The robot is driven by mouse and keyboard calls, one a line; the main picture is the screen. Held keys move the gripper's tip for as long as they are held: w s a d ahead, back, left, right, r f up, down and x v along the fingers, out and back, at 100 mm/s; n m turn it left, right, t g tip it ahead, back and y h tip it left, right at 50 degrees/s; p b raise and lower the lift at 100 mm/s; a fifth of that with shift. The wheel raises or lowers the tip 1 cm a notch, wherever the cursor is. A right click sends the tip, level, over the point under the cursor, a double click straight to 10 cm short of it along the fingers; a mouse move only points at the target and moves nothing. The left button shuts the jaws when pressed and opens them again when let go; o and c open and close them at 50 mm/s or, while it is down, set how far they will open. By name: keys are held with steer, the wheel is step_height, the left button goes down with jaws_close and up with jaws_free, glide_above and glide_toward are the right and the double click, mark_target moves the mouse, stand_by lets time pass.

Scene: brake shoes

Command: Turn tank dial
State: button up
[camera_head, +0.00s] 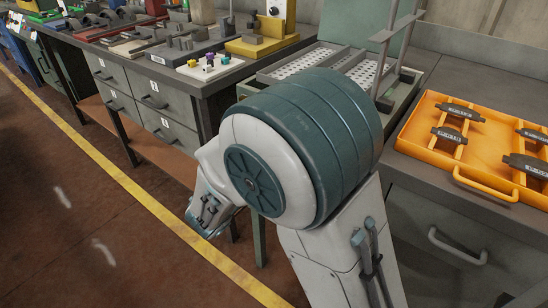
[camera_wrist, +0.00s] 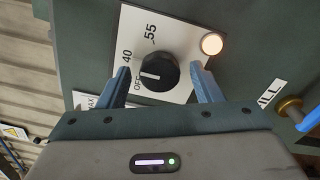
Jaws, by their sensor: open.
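The tank dial (camera_wrist: 158,72) is a round black knob with a white pointer line, on a white plate marked OFF, 40 and 55 in the wrist view. The pointer line appears to be toward the OFF mark. My gripper (camera_wrist: 164,84) is open, with one blue finger on each side of the dial. Both fingers look apart from the knob; their exact depth relative to it is hard to tell. In the head view my arm covers the middle, and the dial and fingertips are hidden.
A lit round lamp (camera_wrist: 211,44) sits right of the dial. A brass fitting with a blue handle (camera_wrist: 308,122) is at the right edge. In the head view, an orange tray (camera_head: 484,185) with brake parts lies right, and a perforated basket (camera_head: 350,68) stands behind my arm.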

steer(key=p+v, duration=0.1)
steer(key=v, duration=1.2)
steer(key=shift+s+a+p, duration=0.25)
steer(key=shift+s+p, duration=0.05)
steer(key=shift+p, duration=0.1)
steer(key=s+d+r+m+g+y+p, duration=0.1)
steer(key=s+d+r+m+g+p, duration=0.2)
steer(key=d, duration=0.4)
steer(key=d+r+m+g+p, duration=0.2)
steer(key=d+r+g+p, duration=0.3)
steer(key=d+g+p, duration=0.1)
steer(key=s+d+r+m+g+y+p, duration=0.1)
steer(key=s+d+r+m+g+p, duration=0.2)
steer(key=d, duration=0.4)
step_height(320, 180, up, 13)
steer(key=s+d+m+y+p, duration=0.1)
steer(key=d+m+y+p, duration=0.1)
steer(key=m+y+p, duration=0.4)
steer(key=y+p, duration=0.3)
steer(key=p, duration=0.3)
steer(key=shift+s+d+r+m+t+p, duration=0.2)
steer(key=shift+s+r+m+t+p, duration=0.1)
steer(key=shift+m, duration=0.1)
